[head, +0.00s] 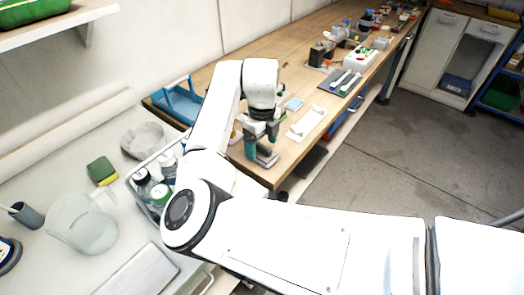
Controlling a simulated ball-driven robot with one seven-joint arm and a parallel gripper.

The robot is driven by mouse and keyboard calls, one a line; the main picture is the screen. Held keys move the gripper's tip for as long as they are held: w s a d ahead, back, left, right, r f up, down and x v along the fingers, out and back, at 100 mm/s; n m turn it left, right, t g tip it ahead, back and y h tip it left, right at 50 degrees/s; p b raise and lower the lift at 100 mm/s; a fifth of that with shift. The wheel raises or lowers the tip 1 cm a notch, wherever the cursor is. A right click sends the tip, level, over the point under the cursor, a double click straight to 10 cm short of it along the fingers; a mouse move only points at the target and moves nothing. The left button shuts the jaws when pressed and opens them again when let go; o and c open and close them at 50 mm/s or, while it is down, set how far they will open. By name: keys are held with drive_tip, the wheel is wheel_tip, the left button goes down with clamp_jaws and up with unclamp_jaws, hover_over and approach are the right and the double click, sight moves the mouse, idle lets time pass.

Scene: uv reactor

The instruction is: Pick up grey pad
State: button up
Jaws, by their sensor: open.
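My gripper (262,134) points down over the near end of the wooden bench (225,80), its dark fingers apart. A teal upright thing (250,147) and a small pale grey piece (267,159) are right at and below the fingers; I cannot tell whether they touch. A dark grey flat pad (337,82) with white pieces on it lies farther along the bench, apart from my gripper. I cannot tell which of these grey things is the grey pad.
A small light blue pad (294,104) and a white holder (306,124) lie right of my gripper. A blue rack (178,103) stands behind left. A bin of bottles (150,187), a green-yellow sponge (101,171) and a clear beaker (80,224) are on the left counter.

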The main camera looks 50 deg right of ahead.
drive_tip(key=shift+f, duration=0.7)
drive_tip(key=shift+c, duration=0.4)
drive_tip(key=c, duration=0.9)
drive_tip(key=shift+o, duration=0.2)
drive_tip(key=shift+r, duration=0.1)
